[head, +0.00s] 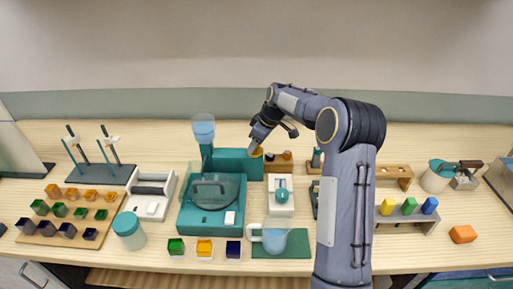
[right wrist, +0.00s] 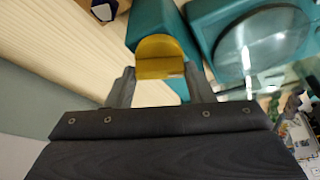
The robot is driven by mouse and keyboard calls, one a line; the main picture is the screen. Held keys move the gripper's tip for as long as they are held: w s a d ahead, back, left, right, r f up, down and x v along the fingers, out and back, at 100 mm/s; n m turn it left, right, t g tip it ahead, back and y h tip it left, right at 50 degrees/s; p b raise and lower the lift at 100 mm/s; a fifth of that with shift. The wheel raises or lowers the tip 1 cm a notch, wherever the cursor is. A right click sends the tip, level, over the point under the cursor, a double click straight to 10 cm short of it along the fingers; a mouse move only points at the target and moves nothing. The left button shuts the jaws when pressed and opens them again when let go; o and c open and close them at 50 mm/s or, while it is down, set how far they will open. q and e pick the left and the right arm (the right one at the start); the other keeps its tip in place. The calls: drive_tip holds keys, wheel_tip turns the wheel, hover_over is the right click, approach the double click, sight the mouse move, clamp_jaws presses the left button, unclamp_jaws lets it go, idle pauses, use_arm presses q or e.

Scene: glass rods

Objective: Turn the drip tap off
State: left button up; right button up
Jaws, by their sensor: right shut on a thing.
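The drip tap's yellow handle (right wrist: 160,58) sits between the two fingers of my right gripper (right wrist: 160,82) in the right wrist view. The fingers are shut on it. In the head view my right gripper (head: 257,146) reaches down to the yellow handle (head: 257,153) at the right end of a teal block (head: 233,163). The gripper partly hides the handle there. The handle's exact turn is hard to tell. My left gripper is not in view.
A teal machine with a round clear lid (head: 214,190) stands in front of the teal block, with a clear blue-tinted vessel (head: 203,128) above. A white device (head: 281,195) is close on the right. A jug (head: 275,241) stands on a green mat (head: 297,251) at the front.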

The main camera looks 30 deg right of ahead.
drive_tip(key=m+h+b, duration=0.1)
drive_tip(key=m, duration=0.1)
drive_tip(key=shift+a+m, duration=0.1)
drive_tip(key=shift+m, duration=0.3)
drive_tip(key=m+h, duration=0.1)
drive_tip(key=m, duration=0.1)
drive_tip(key=shift+a+m+t, duration=0.1)
drive_tip(key=shift+m+t, duration=0.2)
drive_tip(key=shift+m, duration=0.1)
drive_tip(key=m+h, duration=0.1)
drive_tip(key=m, duration=0.2)
drive_tip(key=shift+a+h, duration=0.1)
drive_tip(key=shift+h, duration=0.2)
drive_tip(key=shift+m+h, duration=0.6)
drive_tip(key=shift+m, duration=1.4)
drive_tip(key=o, duration=1)
drive_tip(key=v, duration=0.2)
drive_tip(key=b+v, duration=0.1)
drive_tip(key=v, duration=0.5)
drive_tip(key=shift+w, duration=0.3)
drive_tip(key=shift+s+g, duration=0.1)
drive_tip(key=shift+g, duration=0.3)
